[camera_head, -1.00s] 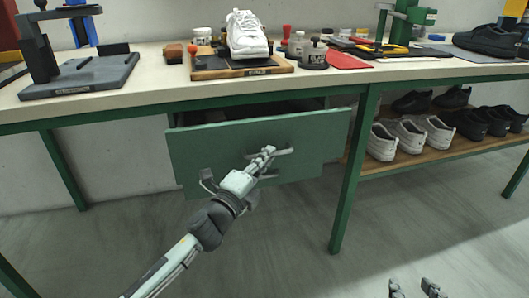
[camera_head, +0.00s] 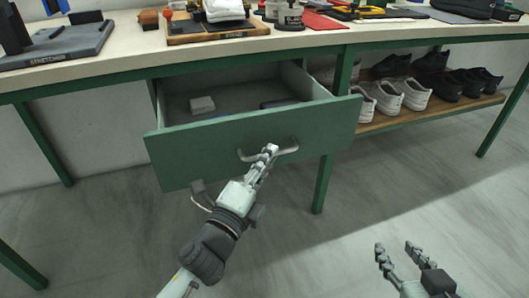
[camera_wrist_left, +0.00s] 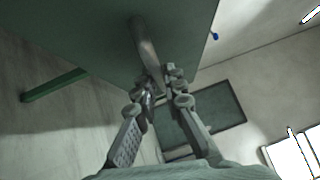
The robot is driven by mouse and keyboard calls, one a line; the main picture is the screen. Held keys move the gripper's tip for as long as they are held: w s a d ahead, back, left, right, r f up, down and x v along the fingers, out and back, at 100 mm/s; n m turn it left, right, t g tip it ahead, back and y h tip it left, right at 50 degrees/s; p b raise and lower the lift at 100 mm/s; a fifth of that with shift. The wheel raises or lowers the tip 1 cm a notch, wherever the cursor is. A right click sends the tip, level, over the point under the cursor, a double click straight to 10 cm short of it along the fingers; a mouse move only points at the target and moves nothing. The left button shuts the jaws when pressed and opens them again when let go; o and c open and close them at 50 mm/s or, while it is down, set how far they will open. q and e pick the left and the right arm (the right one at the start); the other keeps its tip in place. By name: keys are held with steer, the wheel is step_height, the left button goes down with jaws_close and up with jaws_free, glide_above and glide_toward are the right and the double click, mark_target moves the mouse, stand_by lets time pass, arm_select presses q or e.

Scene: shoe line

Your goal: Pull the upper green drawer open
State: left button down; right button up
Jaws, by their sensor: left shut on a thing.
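The green drawer (camera_head: 220,155) under the workbench stands pulled out, its inside showing from above. A grey bar handle (camera_head: 288,149) runs across its front. My left gripper (camera_head: 268,153) is shut on the handle near its middle. In the left wrist view the fingers (camera_wrist_left: 160,85) close around the handle bar (camera_wrist_left: 143,45), with the drawer front (camera_wrist_left: 90,30) beside it. My right gripper (camera_head: 396,252) is open and empty, low at the right above the floor.
A small light box (camera_head: 202,105) and a dark item (camera_head: 278,102) lie in the drawer. A white shoe (camera_head: 224,9) stands on a board on the bench (camera_head: 130,62). Green legs (camera_head: 322,185) frame the drawer; shoes fill a wooden shelf (camera_head: 400,117) at right. The floor ahead is clear.

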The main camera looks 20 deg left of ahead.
arm_select(q)
steer(key=c, duration=1.6)
jaws_free()
steer(key=v, duration=1.2)
steer(key=shift+a, duration=0.1)
